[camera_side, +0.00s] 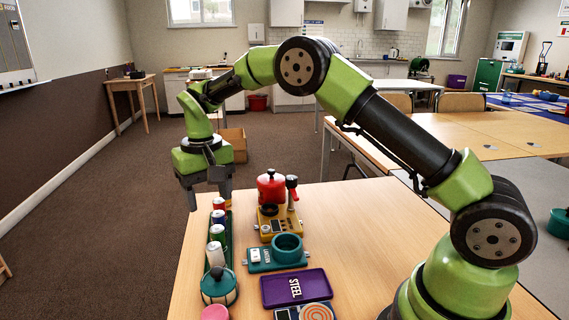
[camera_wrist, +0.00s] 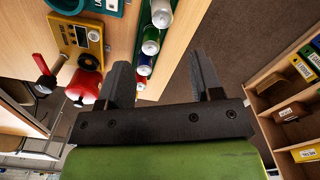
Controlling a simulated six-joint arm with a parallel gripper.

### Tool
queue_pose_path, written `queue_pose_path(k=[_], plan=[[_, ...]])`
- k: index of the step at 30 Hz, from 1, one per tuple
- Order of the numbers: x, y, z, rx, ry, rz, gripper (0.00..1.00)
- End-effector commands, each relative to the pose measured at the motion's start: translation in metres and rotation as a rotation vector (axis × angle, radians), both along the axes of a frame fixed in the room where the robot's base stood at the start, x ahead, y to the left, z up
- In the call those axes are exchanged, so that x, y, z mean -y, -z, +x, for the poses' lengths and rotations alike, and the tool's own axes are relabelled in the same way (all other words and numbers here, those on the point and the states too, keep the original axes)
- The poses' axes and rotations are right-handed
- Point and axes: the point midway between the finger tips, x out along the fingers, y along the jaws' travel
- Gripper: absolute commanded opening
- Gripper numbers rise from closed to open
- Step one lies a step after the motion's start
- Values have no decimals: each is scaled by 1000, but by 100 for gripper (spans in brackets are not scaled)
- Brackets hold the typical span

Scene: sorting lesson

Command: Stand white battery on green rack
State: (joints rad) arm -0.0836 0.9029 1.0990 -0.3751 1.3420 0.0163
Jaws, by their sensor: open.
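The white battery (camera_side: 215,253) is a white cylinder at the near end of a row of several coloured ones in the side view. It appears to be on the dark green rack (camera_side: 230,238), along the table's left edge; its base is hard to make out. My gripper (camera_side: 209,195) is open, fingers pointing down, beyond the far end of the row and away from the white battery.
A teal lidded pot (camera_side: 219,287) stands by the row's near end. Right of the rack are a red canister (camera_side: 271,188) on a yellow base, a teal base with a ring (camera_side: 287,248) and a purple "STEEL" tray (camera_side: 296,288). The table's right part is clear.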

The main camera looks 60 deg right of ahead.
Motion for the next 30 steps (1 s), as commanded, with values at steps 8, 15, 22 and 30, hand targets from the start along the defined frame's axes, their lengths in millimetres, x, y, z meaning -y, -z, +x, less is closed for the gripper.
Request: queue_pose_path(k=[8,15,22,30], plan=[[2,-65,-27,104,2,39,60],[7,-141,-100,275,10,97,60],[8,-169,-186,445,23,146,60],[8,-156,-255,592,38,180,60]])
